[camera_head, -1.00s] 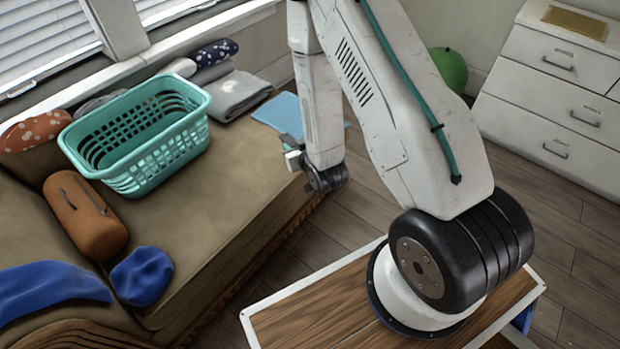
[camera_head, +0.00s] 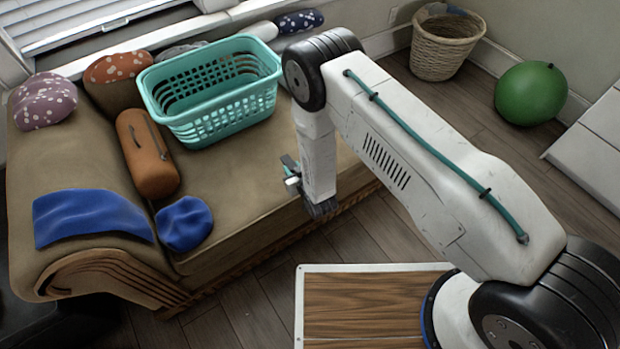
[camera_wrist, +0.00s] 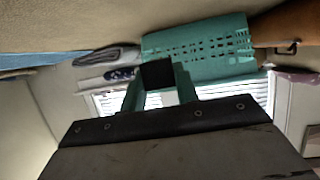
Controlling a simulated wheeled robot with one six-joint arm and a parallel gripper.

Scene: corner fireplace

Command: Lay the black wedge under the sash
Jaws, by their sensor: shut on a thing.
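In the wrist view, which looks upside down, my gripper (camera_wrist: 160,85) has two teal fingers shut on the small black wedge (camera_wrist: 158,75). Only one dark face of the wedge shows. In the head view my gripper (camera_head: 289,172) is above the front part of the sofa seat; the wedge is too small to make out there. The window (camera_head: 75,22) with white blinds is at the upper left, well away from my gripper, beyond the sofa. The window also shows behind the fingers in the wrist view (camera_wrist: 225,90). The sash's lower edge is not clear.
The brown sofa (camera_head: 235,180) lies between my gripper and the window. On it are a teal basket (camera_head: 215,95), an orange bolster (camera_head: 147,155), blue cloths and spotted cushions. A wicker basket (camera_head: 445,45) and green ball (camera_head: 530,92) stand on the floor at right.

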